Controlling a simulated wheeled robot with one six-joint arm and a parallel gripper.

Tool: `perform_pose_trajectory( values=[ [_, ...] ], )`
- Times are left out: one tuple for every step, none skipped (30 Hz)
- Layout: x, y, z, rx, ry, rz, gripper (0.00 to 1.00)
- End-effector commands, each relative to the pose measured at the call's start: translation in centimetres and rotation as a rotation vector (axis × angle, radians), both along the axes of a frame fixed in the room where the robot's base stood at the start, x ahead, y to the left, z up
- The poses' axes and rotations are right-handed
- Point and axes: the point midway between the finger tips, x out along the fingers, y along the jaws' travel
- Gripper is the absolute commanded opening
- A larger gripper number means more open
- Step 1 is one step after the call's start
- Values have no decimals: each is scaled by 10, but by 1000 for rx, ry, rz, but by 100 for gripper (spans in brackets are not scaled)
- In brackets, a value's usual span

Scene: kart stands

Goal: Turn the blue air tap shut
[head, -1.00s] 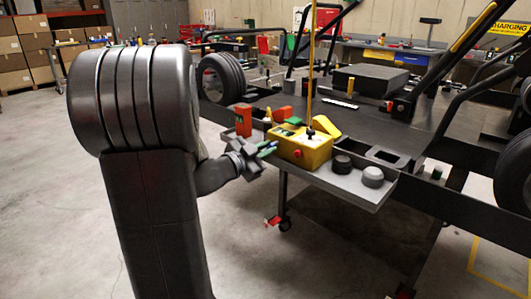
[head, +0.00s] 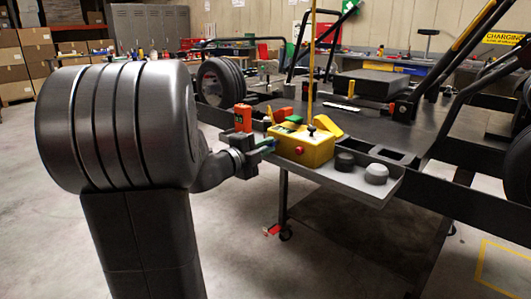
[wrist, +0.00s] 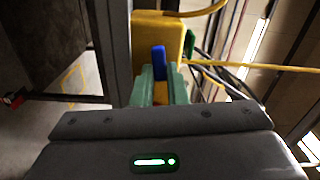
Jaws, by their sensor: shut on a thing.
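The blue air tap (wrist: 158,58) shows as an upright blue lever in the wrist view, against the side of a yellow box. The yellow box (head: 305,149) stands on the grey shelf of the kart stand in the head view, with a red button on its front. My gripper (wrist: 160,80) has its green fingers on both sides of the blue tap, shut on it. In the head view my gripper (head: 266,145) reaches the left side of the yellow box. The tap's lower part is hidden between the fingers.
An orange item (head: 243,117) stands left of the box. A dark knob (head: 344,161) and a grey knob (head: 376,173) sit on the shelf to its right. A yellow hose (wrist: 250,67) runs off right in the wrist view. The floor in front is open.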

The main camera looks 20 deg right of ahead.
Motion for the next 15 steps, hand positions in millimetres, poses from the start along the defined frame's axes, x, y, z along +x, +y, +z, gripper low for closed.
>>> perform_pose_trajectory(
  values=[
    [0, 0, -3, 11, -24, 0, 0],
    [0, 0, -3, 17, -38, 0, 0],
    [0, 0, -3, 25, -57, 0, 0],
    [0, 0, -3, 30, -70, 0, 0],
    [-1, 0, -3, 34, -80, -1, 0],
    [-1, 0, -2, 40, -95, -1, 0],
    [-1, 0, -2, 45, -104, -1, 0],
    [-1, 0, -2, 48, -111, -1, 0],
    [-1, 0, -2, 52, -120, -1, 0],
    [-1, 0, -2, 54, -127, -1, 0],
    [-1, 0, -2, 57, -132, -1, 0],
    [-1, 0, -2, 59, -139, -1, 0],
    [-1, 0, -2, 61, -142, -1, 0],
    [-1, 0, -2, 62, -144, -1, 0],
    [-1, 0, -2, 63, -147, -1, 0]
  ],
)
